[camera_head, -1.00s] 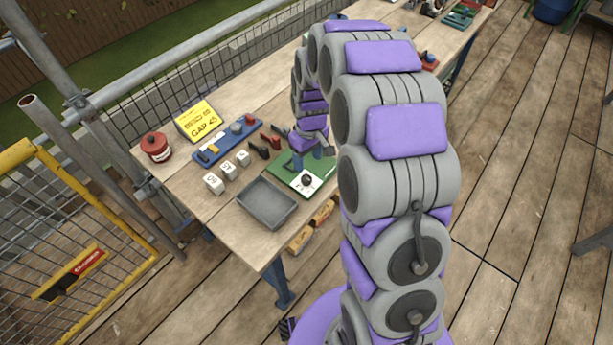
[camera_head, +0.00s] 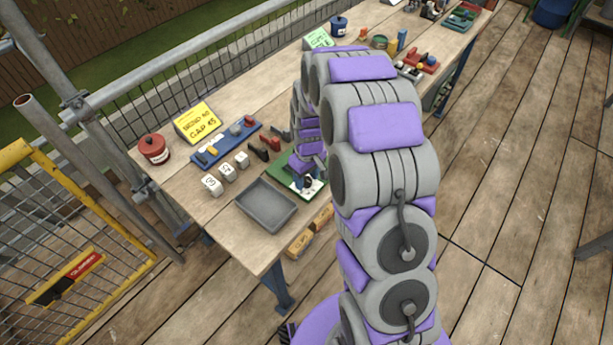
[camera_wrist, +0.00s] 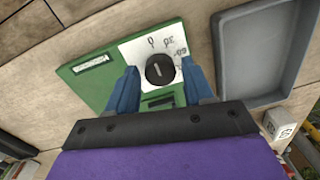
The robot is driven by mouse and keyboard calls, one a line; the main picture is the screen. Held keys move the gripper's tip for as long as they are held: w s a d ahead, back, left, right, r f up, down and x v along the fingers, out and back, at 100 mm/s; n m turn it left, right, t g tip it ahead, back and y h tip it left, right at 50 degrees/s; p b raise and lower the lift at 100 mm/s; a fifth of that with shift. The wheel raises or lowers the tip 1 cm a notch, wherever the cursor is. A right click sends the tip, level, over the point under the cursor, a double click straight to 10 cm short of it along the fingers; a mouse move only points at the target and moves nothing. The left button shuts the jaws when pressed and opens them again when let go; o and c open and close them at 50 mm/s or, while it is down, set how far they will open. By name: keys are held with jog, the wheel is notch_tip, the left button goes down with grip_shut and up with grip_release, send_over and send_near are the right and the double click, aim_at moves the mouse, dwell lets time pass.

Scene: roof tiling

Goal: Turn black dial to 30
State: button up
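The black dial (camera_wrist: 159,70) sits on a white face with printed numbers (camera_wrist: 167,42) on a green board (camera_wrist: 88,78). A light line on the dial shows its direction, but I cannot tell which number it points to. In the head view the green board (camera_head: 281,176) is partly hidden by my arm. My gripper (camera_wrist: 160,84) is open, its two blue fingers apart on either side of the dial in the wrist view. I cannot tell whether they touch it. In the head view my gripper (camera_head: 303,180) is over the board near the dial.
A grey tray (camera_head: 266,205) lies beside the board. White numbered cubes (camera_head: 227,172), a blue tool rack (camera_head: 228,142), a yellow sign (camera_head: 198,122) and a red pot (camera_head: 154,148) stand on the table. More items sit at the table's far end.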

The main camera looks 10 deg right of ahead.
jog(key=c, duration=0.8)
jog(key=shift+c, duration=0.2)
jog(key=shift+r+m+p, duration=0.1)
jog(key=shift+m+p, duration=0.3)
jog(key=shift+p, duration=0.05)
jog(key=shift+s+m+p, duration=0.1)
jog(key=shift+m+p, duration=0.85)
jog(key=shift+m, duration=0.05)
jog(key=m+p, duration=0.3)
jog(key=m, duration=0.1)
jog(key=shift+m, duration=0.4)
jog(key=o, duration=1)
jog(key=shift+o, duration=0.2)
jog(key=shift+p, duration=0.3)
